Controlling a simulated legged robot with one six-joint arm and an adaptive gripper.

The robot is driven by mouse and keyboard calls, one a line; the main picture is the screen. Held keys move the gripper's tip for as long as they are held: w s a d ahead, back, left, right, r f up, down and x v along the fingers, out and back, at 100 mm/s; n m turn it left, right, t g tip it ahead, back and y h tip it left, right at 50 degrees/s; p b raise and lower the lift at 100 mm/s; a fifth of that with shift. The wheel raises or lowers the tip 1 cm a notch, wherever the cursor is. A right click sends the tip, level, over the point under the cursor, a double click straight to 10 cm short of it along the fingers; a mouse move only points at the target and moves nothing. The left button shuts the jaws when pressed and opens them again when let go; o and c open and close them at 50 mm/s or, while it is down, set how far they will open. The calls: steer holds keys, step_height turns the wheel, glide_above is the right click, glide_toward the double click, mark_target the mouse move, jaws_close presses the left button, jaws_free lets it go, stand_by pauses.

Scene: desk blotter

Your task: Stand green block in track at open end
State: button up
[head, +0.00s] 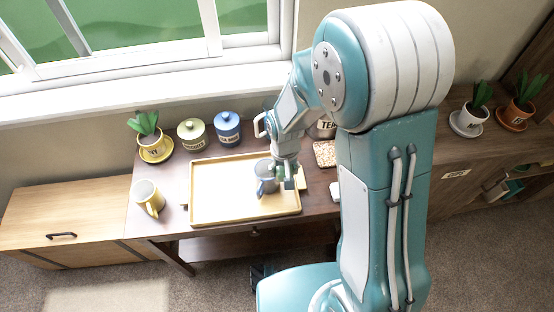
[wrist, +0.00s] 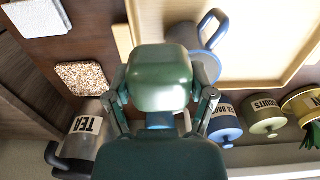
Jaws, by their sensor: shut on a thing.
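My gripper (head: 287,182) is at the right end of the tray, pointing down, beside a grey mug with a blue handle (head: 265,168). In the wrist view a green, rounded form (wrist: 160,78) fills the middle between the grey finger links; I cannot tell how much of it is gripper and how much is the green block. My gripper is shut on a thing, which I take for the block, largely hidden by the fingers. A pale wooden piece (head: 301,178) shows just right of the gripper; whether it is the track I cannot tell.
The wooden tray (head: 215,222) is otherwise clear. A yellow-handled mug (head: 148,198) stands left of it. Behind are a green-lidded canister (head: 193,134), a blue canister (head: 228,128) and a potted plant (head: 148,135). A speckled tile (head: 325,153) and TEA canister (wrist: 87,127) are on the right.

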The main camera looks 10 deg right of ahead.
steer(key=w+d+f, duration=0.3)
steer(key=d+f, duration=0.1)
steer(key=d, duration=0.5)
glide_above(322, 179)
steer(key=a, duration=0.1)
steer(key=f, duration=0.4)
steer(key=shift+s+a+f, duration=0.15)
steer(key=shift+a+f, duration=0.05)
steer(key=shift+f, duration=0.15)
steer(key=shift+d+f, duration=0.2)
steer(key=f, duration=0.2)
steer(key=d+f, duration=0.1)
steer(key=f, duration=0.1)
steer(key=shift+w, duration=0.25)
steer(key=o, duration=1.3)
steer(key=shift+c, duration=0.2)
